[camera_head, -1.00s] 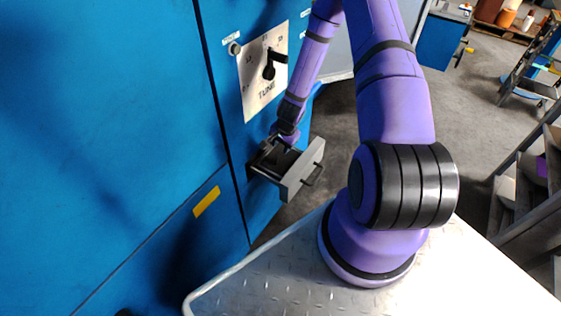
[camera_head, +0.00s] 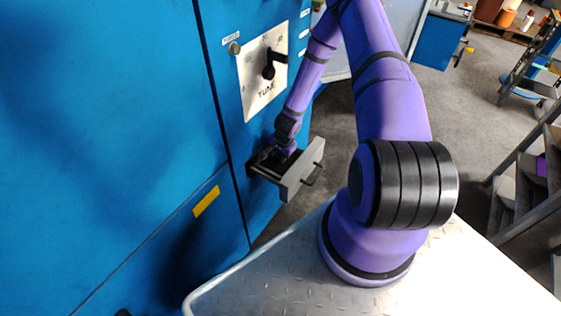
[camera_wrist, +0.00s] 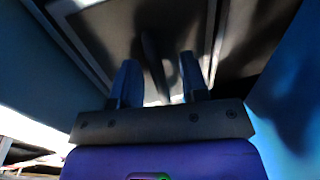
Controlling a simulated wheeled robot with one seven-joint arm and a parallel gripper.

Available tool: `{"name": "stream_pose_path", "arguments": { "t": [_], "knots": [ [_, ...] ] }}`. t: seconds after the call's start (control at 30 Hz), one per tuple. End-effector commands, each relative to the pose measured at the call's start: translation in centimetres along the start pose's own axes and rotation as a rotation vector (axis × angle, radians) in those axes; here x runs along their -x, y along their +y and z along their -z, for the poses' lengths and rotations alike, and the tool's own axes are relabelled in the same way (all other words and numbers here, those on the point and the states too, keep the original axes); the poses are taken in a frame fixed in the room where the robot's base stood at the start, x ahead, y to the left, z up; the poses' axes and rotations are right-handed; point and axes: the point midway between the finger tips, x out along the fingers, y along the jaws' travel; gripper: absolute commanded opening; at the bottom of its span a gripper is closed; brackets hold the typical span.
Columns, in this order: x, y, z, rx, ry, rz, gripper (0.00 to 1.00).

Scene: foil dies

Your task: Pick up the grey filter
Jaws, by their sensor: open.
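A grey drawer (camera_head: 302,169) is pulled out from the blue cabinet. My gripper (camera_head: 282,157) points down into it and hides most of its inside in the head view. In the wrist view my gripper (camera_wrist: 160,82) is open, with two dark fingers apart. Beyond the fingers is a grey panel (camera_wrist: 112,45) with pale edges, which looks like the grey filter. A narrow dark bar (camera_wrist: 152,58) stands out between the fingers. I cannot tell whether the fingers touch it. The filter cannot be made out in the head view.
The blue cabinet (camera_head: 110,120) rises close to the left of my arm. Its dial plate (camera_head: 262,68) with a black knob is above the drawer. Floor to the right of the drawer is clear.

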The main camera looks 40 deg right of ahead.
Motion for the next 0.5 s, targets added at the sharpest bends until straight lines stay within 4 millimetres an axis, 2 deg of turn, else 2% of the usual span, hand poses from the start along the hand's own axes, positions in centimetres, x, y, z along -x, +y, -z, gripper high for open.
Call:
{"name": "stream_pose_path", "arguments": {
  "t": [0.03, 0.17, 0.2, 0.5],
  "knots": [
    [0.01, 0.0, -0.01, 0.0, 0.0, 0.0, 0.34],
    [0.01, 0.0, -0.01, 0.0, 0.0, 0.0, 0.04],
    [0.02, 0.0, -0.01, 0.0, 0.0, 0.0, 0.0],
    [0.05, -0.02, 0.0, 0.0, 0.0, 0.0, 0.0]
  ]
}}
